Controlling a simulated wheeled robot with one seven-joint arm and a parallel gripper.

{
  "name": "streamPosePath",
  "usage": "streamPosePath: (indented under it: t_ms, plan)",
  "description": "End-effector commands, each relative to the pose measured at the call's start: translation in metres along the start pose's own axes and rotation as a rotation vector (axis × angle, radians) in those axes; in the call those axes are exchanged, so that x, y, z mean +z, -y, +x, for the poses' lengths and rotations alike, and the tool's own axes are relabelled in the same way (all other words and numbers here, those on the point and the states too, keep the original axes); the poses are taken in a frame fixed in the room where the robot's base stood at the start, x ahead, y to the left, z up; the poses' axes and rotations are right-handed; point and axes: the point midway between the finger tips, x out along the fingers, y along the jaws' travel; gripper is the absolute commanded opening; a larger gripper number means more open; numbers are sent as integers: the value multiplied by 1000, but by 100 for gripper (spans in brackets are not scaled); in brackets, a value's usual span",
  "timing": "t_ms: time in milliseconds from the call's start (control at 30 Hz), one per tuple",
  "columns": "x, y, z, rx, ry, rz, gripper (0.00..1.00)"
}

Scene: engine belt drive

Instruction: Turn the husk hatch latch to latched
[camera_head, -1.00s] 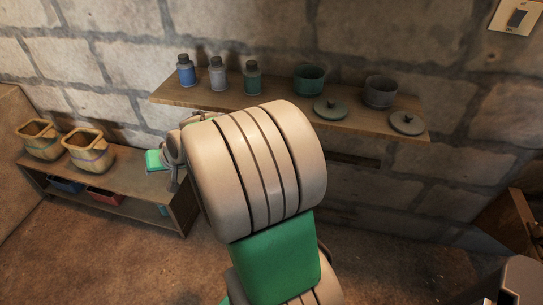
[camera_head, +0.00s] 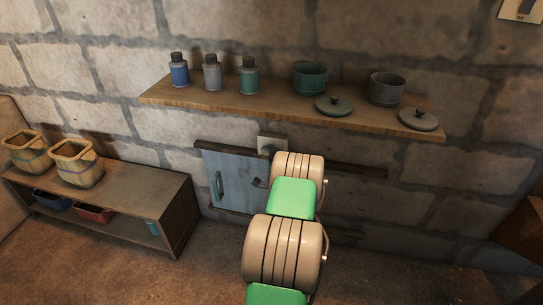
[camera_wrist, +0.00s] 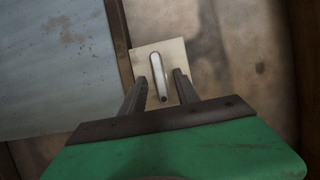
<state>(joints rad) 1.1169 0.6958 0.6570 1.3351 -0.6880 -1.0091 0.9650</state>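The husk hatch (camera_head: 237,178) looks to be the blue-grey panel low on the stone wall, with a handle at its left; it also fills the upper left of the wrist view (camera_wrist: 60,60). The latch is a pale square plate (camera_wrist: 143,66) with a light lever (camera_wrist: 157,72) beside the hatch's edge. The lever slants slightly, its dark end toward my gripper. My gripper (camera_wrist: 160,76) is open, one finger on each side of the lever, with visible gaps. In the head view the latch plate (camera_head: 272,138) shows partly above my arm, which hides the gripper.
A wooden shelf (camera_head: 300,108) above my arm holds bottles, pots and lids. A low bench (camera_head: 150,190) with two baskets (camera_head: 75,165) stands at the left. A wooden object (camera_head: 525,225) stands at the right edge.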

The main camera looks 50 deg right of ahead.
Motion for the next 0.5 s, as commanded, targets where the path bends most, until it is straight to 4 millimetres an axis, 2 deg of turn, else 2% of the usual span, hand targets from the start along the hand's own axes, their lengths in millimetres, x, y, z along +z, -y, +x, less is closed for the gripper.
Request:
streamPosePath:
  t_ms: [267, 500]
  plan:
    - [0, 0, 4, 1, 0, -1, 37]
    - [0, 0, 4, 1, 0, -1, 18]
